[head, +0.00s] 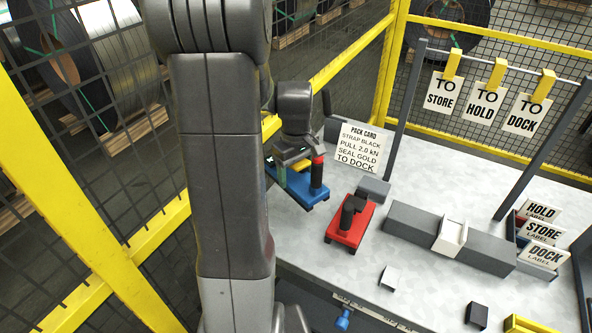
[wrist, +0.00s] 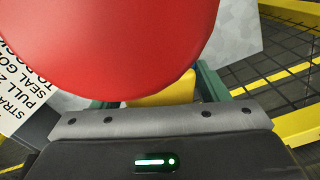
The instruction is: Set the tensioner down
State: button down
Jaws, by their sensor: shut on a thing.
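The tensioner, a tool with a blue base (head: 314,196) and a black post with a red top, is at the table's far left side. My gripper (head: 284,170) is at its left part, shut on it. In the wrist view, the round red top (wrist: 120,40) fills much of the picture, and a yellow part (wrist: 165,90) sits between the green fingers of my gripper (wrist: 160,96). The base looks level and close to the tabletop; I cannot tell whether it touches. My arm hides part of the scene to its left.
A red tool (head: 345,232) with a black handle stands right of the tensioner. The pack card (head: 362,150) stands behind. A grey strip (head: 402,222) with a pale clip, label trays (head: 540,250) and small blocks (head: 390,277) lie rightward. Bare tabletop (head: 315,262) shows in front.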

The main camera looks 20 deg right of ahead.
jog(key=shift+f+b, duration=2.9)
jog(key=shift+f, duration=1.05)
jog(key=shift+f, duration=0.3)
jog(key=shift+c, duration=1.8)
grip_release()
jog(key=shift+o, duration=1)
jog(key=shift+s, duration=0.1)
notch_tip(320, 180, up, 14)
jog(key=shift+f, duration=0.1)
